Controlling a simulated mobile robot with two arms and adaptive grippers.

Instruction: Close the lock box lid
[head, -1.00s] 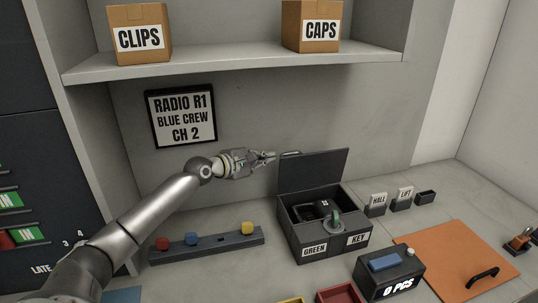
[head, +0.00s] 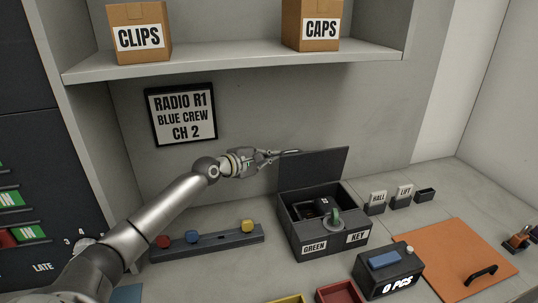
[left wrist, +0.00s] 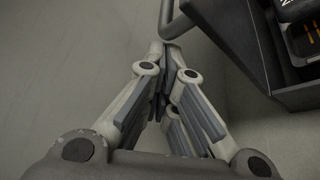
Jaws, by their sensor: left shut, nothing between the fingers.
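The dark grey lock box (head: 313,236) stands on the counter with "GREEN" and "KEY" labels on its front. Its lid (head: 318,172) is open, standing up at the back of the box. A black item (head: 325,205) lies inside, and a green key-like piece (head: 336,217) is at the front of the box. My left gripper (head: 280,153) is shut and empty at the lid's upper left edge. In the left wrist view, the shut fingers (left wrist: 170,58) are close to a dark bar (left wrist: 168,22) by the lid; I cannot tell whether they touch. My right gripper is out of view.
A shelf (head: 230,62) with two cardboard boxes is above. A rail (head: 205,243) with coloured knobs lies left of the lock box. A dark counter box (head: 390,272) and an orange mat (head: 445,262) are at the right, with small labelled holders (head: 376,203) behind.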

